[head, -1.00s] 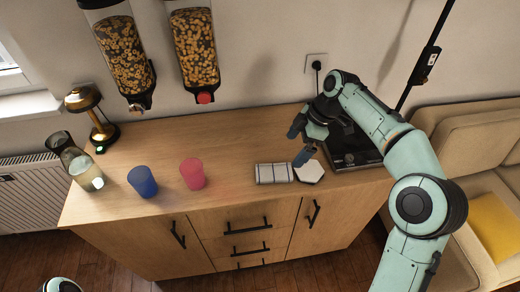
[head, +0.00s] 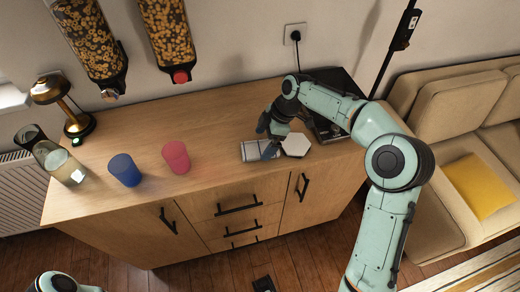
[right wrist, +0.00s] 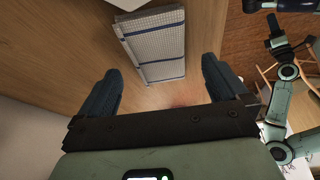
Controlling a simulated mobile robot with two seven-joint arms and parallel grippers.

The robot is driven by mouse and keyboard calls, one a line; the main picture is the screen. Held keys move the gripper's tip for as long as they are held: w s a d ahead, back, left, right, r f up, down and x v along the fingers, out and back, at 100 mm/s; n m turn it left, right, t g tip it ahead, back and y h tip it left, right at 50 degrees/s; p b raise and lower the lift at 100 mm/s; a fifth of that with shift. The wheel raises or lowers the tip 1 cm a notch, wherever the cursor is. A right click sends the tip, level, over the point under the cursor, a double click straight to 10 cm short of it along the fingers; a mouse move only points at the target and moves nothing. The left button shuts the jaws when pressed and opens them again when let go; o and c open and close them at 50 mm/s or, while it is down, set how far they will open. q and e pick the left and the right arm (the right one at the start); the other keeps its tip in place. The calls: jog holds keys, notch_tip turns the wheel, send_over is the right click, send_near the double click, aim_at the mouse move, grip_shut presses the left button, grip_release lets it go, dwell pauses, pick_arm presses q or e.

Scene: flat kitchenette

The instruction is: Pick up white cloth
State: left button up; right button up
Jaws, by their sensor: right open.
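The white cloth (head: 258,151), folded with blue stripes, lies flat on the wooden cabinet top. It also shows in the right wrist view (right wrist: 153,45), beyond my fingers. My right gripper (head: 266,141) is above the cloth's right part and hides some of it in the head view. In the right wrist view its fingers (right wrist: 160,88) are spread apart with nothing between them, and the cloth lies ahead of the gap. Of my left arm, only a part shows at the bottom left of the head view; its gripper is out of view.
A white hexagonal coaster (head: 296,145) lies right of the cloth. A dark appliance (head: 328,125) stands behind. Cereal dispensers (head: 165,35) hang above.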

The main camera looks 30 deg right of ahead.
aim_at(262, 147)
jog(key=shift+x, duration=1.2)
pick_arm(q)
jog(key=shift+f, duration=0.1)
pick_arm(e)
jog(key=c, duration=1.1)
pick_arm(q)
jog(key=r+p, duration=0.2)
jog(key=w+r+p, duration=0.1)
jog(key=r+p, duration=0.1)
jog(key=shift+w, duration=0.2)
pick_arm(e)
notch_tip(262, 147, up, 20)
